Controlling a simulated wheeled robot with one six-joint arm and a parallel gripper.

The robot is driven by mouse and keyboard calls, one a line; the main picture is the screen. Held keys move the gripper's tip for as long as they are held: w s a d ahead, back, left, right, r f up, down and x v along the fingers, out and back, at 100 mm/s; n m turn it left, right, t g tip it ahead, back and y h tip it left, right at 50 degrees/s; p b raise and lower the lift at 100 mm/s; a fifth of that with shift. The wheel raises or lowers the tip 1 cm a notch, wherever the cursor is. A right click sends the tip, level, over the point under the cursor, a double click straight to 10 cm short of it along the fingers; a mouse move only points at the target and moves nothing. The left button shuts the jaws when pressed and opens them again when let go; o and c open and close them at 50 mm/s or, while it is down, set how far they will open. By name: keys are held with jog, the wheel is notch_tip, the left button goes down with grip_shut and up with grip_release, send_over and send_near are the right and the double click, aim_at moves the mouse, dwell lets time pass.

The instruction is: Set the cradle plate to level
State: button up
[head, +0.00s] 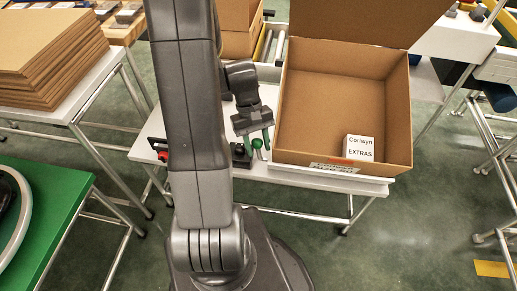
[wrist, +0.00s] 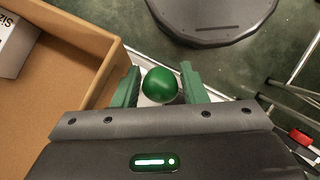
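A round green knob (wrist: 161,85) shows between the two green fingers of my gripper (wrist: 160,82) in the wrist view. The fingers stand apart on either side of it, with little room; contact is unclear. In the head view my gripper (head: 257,139) is low at the left front corner of the open cardboard box, with the green knob (head: 257,144) at its fingertips. The knob's stem is hidden. The box (head: 340,95) stands on a white surface (head: 290,177), which I take as the cradle plate; its tilt is hard to judge.
A white box marked EXTRAS (head: 359,148) lies inside the cardboard box. A small black block (head: 240,156) sits left of the knob. Stacked cardboard sheets (head: 50,55) stand at left, and a green table (head: 45,215) is at lower left. Floor at lower right is mostly clear.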

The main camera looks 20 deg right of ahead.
jog(key=shift+s+f, duration=0.2)
jog(key=shift+f, duration=0.3)
